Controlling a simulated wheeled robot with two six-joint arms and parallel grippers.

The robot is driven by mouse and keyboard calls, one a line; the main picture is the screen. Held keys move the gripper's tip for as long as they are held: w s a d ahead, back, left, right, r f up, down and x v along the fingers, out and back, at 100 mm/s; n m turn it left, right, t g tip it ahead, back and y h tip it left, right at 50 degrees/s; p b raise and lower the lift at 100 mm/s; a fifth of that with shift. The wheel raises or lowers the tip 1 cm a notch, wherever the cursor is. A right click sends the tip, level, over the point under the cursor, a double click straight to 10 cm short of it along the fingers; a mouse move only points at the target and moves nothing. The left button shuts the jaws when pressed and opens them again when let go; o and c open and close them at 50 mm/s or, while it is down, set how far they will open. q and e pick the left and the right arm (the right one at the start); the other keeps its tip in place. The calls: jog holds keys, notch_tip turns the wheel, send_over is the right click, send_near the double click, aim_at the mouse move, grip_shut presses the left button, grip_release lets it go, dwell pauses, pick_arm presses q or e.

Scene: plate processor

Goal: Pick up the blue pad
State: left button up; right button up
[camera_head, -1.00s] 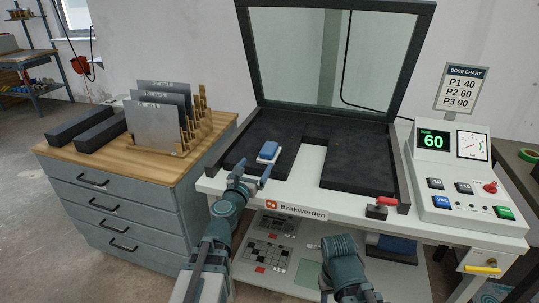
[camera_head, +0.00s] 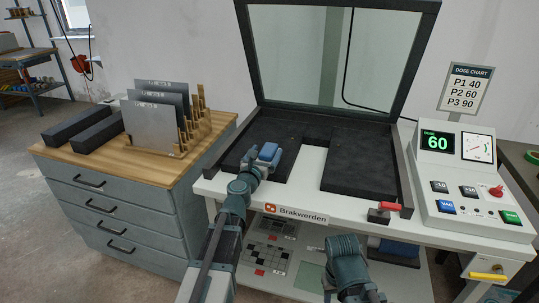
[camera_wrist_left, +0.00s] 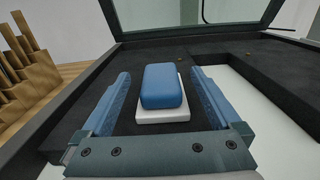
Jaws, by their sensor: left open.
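The blue pad (camera_head: 268,151) lies on a small white block at the left of the machine's dark bed. In the left wrist view the pad (camera_wrist_left: 163,86) sits upright on the white block (camera_wrist_left: 163,112), between the two blue fingers. My left gripper (camera_head: 258,158) is open around the near part of the pad, with a gap on each side; its fingers (camera_wrist_left: 158,100) do not touch it. In the head view my left wrist hides the pad's near side. My right arm shows at the lower middle, but its fingers cannot be made out.
The machine's dark bed (camera_head: 358,172) has a raised glass lid (camera_head: 300,50) behind it. A red-handled clamp (camera_head: 388,207) is at the front edge. A control box (camera_head: 470,190) stands right. Upright plates in a wooden rack (camera_head: 172,150) stand on the cabinet at left.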

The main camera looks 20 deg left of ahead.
aim_at(270, 145)
pick_arm(q)
jog(key=w, duration=0.3)
jog(key=shift+w+f, duration=0.15)
jog(key=shift+w, duration=0.1)
jog(key=shift+s+d, duration=0.1)
pick_arm(e)
jog(key=shift+w+f, duration=0.1)
jog(key=shift+w, duration=0.2)
pick_arm(q)
jog(key=c, duration=1.5)
